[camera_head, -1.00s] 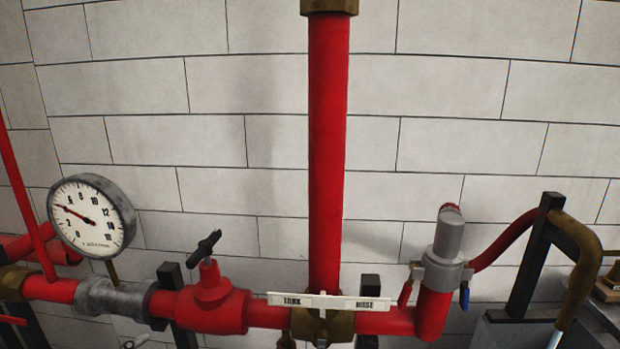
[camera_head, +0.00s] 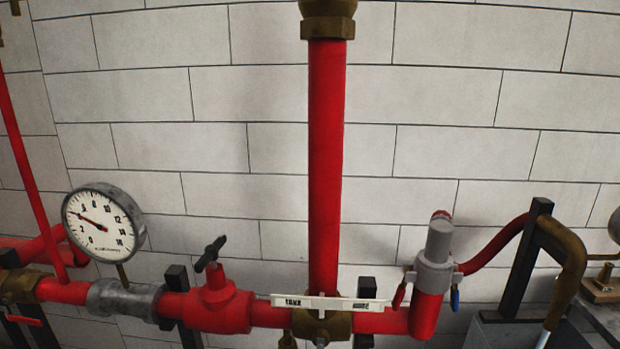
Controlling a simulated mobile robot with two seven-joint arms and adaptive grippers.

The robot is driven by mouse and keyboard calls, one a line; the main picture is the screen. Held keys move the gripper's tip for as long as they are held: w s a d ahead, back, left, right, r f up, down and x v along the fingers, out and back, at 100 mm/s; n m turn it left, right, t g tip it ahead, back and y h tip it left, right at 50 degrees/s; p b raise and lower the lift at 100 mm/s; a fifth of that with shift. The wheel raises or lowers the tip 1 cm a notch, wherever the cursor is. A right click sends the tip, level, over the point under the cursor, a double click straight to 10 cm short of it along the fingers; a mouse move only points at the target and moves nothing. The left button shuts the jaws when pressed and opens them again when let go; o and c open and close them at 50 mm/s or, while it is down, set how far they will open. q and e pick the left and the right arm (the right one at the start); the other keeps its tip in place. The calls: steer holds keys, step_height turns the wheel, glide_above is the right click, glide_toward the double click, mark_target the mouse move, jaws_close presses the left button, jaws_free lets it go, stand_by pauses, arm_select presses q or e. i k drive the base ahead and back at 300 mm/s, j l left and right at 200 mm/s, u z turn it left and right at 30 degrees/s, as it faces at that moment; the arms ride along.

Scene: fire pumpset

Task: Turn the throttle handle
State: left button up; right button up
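A red valve body (camera_head: 218,308) sits on the horizontal red pipe at the lower left of centre. It carries a small black handle (camera_head: 210,254) on a short red stem, tilted. A white lever plate (camera_head: 325,303) marked TANK on its left half lies level across the brass joint (camera_head: 322,328) at the foot of the vertical pipe; its right-hand lettering is blurred. I cannot tell from the picture which handle is the throttle handle. Neither of my grippers shows in this view.
A round white gauge (camera_head: 100,222) stands at the left. A tall red pipe (camera_head: 326,160) rises at centre. A grey-capped fitting (camera_head: 435,262) with small red and blue levers stands right of it. A black post (camera_head: 525,260) holds a brown curved pipe (camera_head: 570,255). A block wall is behind.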

mark_target(211, 254)
steer(key=z, duration=1.2)
steer(key=k, duration=0.5)
